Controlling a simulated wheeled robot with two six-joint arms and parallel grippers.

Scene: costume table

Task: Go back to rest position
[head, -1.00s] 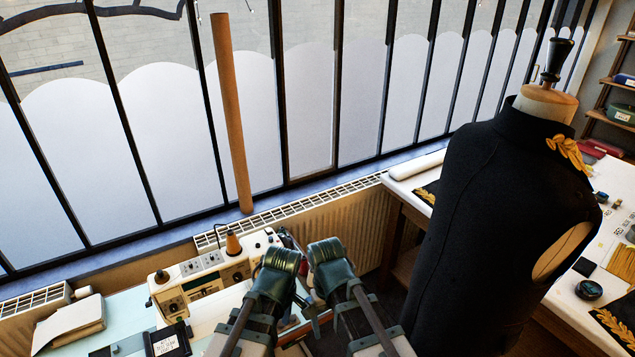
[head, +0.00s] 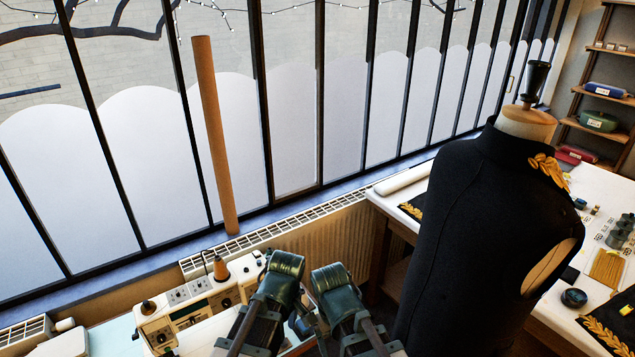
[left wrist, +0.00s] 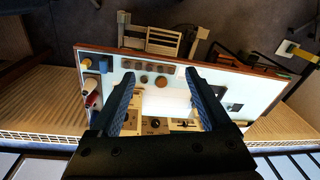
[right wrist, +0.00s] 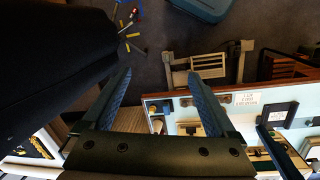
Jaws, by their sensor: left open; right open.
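My two arms rise side by side at the bottom middle of the head view, the left arm (head: 278,285) and the right arm (head: 338,300) close together. Their jaws are not clear there. In the left wrist view my left gripper (left wrist: 160,74) is open, with nothing between its fingers; it hangs above the sewing table (left wrist: 245,85). In the right wrist view my right gripper (right wrist: 160,73) is open and empty above the dark floor, just beside that table's edge (right wrist: 150,97).
A sewing machine (head: 190,310) stands close to the left arm. A mannequin in a dark jacket (head: 470,230) stands close on the right, before a white table (head: 590,220). A cardboard tube (head: 213,135) leans at the window. A chair (right wrist: 210,65) stands beyond the sewing table.

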